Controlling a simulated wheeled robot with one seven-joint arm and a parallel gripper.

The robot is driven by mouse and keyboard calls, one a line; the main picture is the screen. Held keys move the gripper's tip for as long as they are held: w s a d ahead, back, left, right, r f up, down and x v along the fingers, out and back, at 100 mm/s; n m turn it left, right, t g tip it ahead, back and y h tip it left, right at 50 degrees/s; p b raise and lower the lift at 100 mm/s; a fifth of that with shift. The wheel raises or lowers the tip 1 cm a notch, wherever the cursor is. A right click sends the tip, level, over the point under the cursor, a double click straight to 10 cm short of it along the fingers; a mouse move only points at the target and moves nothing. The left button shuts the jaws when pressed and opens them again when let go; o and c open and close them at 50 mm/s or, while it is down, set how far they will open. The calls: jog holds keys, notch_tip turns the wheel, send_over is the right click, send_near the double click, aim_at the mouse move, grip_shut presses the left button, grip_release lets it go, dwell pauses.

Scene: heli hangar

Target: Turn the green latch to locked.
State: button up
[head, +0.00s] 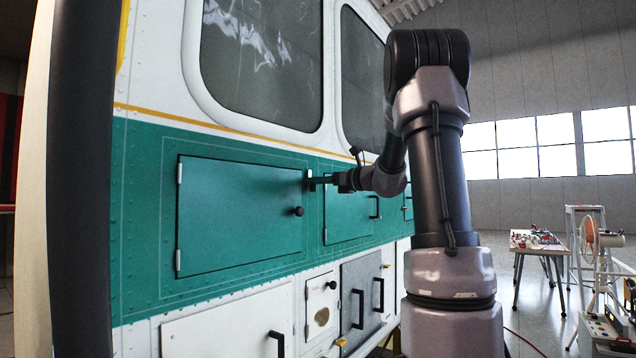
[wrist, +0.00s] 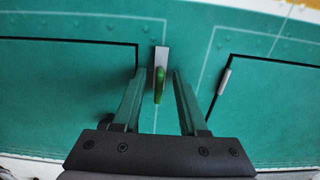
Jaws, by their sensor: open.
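The green latch (wrist: 159,84) shows in the wrist view as a small handle on a pale metal plate (wrist: 162,56), on the strip between two teal panels. Its handle runs up and down in that picture, below the plate's top. My gripper (wrist: 158,76) is open, with one finger on each side of the handle and a visible gap to both. In the head view my gripper (head: 318,181) is at the right edge of the large teal door, close to the wall. The latch is too small and covered there to make out.
The large teal door (head: 240,214) has a black knob (head: 298,211) below my gripper. A second teal door (head: 347,214) is to the right. Grey lockers with black handles (head: 361,304) are lower down. A table with tools (head: 537,240) stands far right, with open floor before it.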

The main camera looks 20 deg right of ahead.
grip_shut()
jog(key=shift+n, duration=0.3)
jog(key=n, duration=0.8)
jog(key=f+n, duration=0.1)
jog(key=n, duration=0.3)
jog(key=shift+s+a+n, duration=0.3)
jog(key=shift+a+n, duration=0.1)
jog(key=shift+f+n, duration=0.2)
jog(key=shift+n, duration=2)
